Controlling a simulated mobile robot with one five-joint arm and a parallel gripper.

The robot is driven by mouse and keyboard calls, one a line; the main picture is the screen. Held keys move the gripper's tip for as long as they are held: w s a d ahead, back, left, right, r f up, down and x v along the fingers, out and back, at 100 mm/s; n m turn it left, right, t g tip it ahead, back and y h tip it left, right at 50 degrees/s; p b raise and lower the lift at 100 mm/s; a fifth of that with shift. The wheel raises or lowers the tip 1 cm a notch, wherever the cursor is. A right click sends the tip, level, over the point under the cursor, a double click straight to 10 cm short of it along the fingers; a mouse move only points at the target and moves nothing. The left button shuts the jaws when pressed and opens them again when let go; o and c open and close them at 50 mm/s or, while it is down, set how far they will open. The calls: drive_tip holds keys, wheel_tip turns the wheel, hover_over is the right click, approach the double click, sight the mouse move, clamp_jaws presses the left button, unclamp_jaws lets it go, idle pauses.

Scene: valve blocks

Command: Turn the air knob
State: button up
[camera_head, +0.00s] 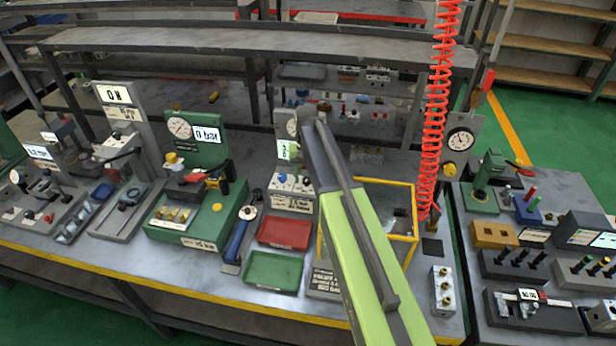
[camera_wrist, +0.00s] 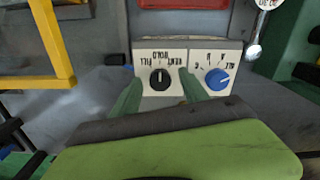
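A white control box (camera_head: 291,190) stands on the bench beside my arm, with small knobs on its panel. In the wrist view the panel is upside down and holds a black knob (camera_wrist: 159,79) and a blue knob (camera_wrist: 217,79). The printing is too unclear to tell which is the air knob. My gripper (camera_wrist: 158,78) is open, with its two green fingers apart. The black knob appears between the fingertips, and the blue knob lies right of the right finger. I cannot tell whether the fingers touch the panel.
A yellow frame (camera_head: 413,207) stands close right of my arm and shows at the wrist view's left. A red tray (camera_head: 285,233) and a green tray (camera_head: 273,271) lie in front of the box. A red coiled hose (camera_head: 438,100) hangs at the right.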

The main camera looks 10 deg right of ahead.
sight(307, 179)
wheel_tip(307, 179, up, 18)
drive_tip(key=p, duration=1.7)
drive_tip(key=shift+f, duration=0.25)
drive_tip(key=shift+f, duration=0.1)
